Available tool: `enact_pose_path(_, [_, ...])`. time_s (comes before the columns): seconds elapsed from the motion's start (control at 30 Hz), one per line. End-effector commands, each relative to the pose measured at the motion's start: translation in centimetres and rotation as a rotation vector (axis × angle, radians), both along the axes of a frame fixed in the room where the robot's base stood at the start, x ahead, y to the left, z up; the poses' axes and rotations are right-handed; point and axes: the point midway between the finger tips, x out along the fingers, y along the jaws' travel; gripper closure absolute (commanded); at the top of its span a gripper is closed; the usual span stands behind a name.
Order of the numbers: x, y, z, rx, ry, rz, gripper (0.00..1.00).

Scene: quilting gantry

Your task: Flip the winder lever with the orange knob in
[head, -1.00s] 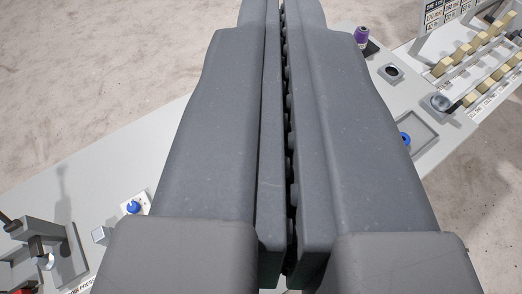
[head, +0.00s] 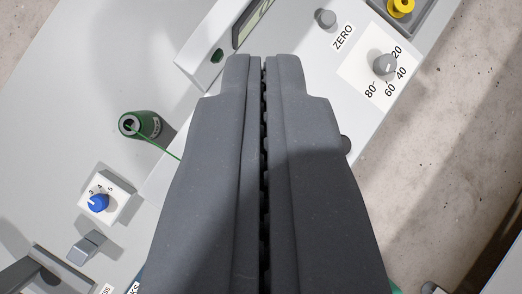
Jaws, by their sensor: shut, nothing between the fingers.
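My gripper (head: 264,60) fills the middle of the head view, its two dark grey fingers shut together with nothing between them. It points toward the top of the picture, over the pale grey table. The winder lever and its orange knob do not show in the head view. My fingers hide the part of the table under them.
A green thread spool (head: 129,124) stands left of my gripper, its thread running toward my fingers. A blue dial (head: 98,203) sits lower left. A display box (head: 222,48) is near my fingertips. A grey dial (head: 384,65) and a yellow bobbin (head: 401,6) are at upper right.

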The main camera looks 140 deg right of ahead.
Motion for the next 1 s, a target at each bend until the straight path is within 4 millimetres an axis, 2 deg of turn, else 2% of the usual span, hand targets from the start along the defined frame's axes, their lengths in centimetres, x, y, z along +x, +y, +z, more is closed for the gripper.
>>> enact_pose_path(0.03, [0.7,0.8,-1.5,-0.018,0.05,-0.029,1.0])
enact_pose_path(0.2, [1.2,2.8,-6.4,-0.079,0.188,-0.147,1.0])
enact_pose_path(0.4, [0.8,4.7,-10.6,-0.151,0.291,-0.253,1.0])
enact_pose_path(0.67, [0.4,5.4,-12.5,-0.187,0.326,-0.302,1.0])
enact_pose_path(0.87, [0.8,4.2,-14.4,-0.187,0.327,-0.302,1.0])
enact_pose_path(1.0, [1.3,2.7,-16.6,-0.188,0.328,-0.303,1.0])
